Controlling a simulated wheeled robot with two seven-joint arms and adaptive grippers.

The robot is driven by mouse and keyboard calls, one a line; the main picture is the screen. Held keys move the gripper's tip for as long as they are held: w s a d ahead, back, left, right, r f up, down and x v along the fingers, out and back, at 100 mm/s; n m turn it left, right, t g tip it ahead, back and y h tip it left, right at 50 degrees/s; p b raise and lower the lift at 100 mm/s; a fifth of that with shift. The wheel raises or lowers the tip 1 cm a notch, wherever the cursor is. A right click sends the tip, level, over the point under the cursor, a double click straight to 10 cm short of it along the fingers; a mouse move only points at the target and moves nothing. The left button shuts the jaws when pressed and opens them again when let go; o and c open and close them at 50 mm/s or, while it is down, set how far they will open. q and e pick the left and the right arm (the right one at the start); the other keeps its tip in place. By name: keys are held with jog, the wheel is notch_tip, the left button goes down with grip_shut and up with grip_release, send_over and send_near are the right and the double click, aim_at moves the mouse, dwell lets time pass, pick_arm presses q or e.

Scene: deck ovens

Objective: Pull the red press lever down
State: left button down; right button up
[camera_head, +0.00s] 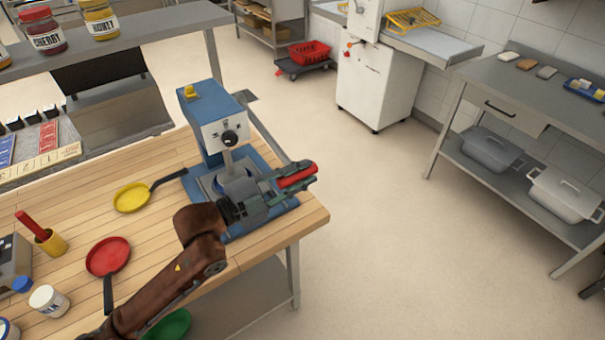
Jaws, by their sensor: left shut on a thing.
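The blue press (213,107) stands upright near the right end of the wooden table, with a pale front plate and a dark round knob. Its red lever (297,175) points out to the right, in front of the press and low down near its base. My left gripper (289,179) is shut on the red lever, and the lever's red grip shows between the fingers. My left arm reaches in from the lower left and hides part of the press base. My right gripper is not in view.
A yellow pan (132,198) and a red pan (108,257) lie on the table (150,240) left of my arm. Open floor (390,240) lies right of the table. A steel bench (520,88) stands at far right.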

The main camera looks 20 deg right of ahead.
pick_arm(q)
jog(key=c, duration=1.7)
grip_release()
jog(key=shift+w+a+f, duration=0.2)
jog(key=shift+w+f, duration=0.3)
jog(key=shift+f, duration=0.25)
jog(key=shift+r, duration=0.1)
jog(key=s+a, duration=0.1)
jog(key=a, duration=0.6)
jog(key=s+a, duration=0.1)
jog(key=a, duration=0.3)
jog(key=shift+s+a+r, duration=0.2)
jog(key=shift+s+a, duration=0.1)
jog(key=shift+s, duration=0.1)
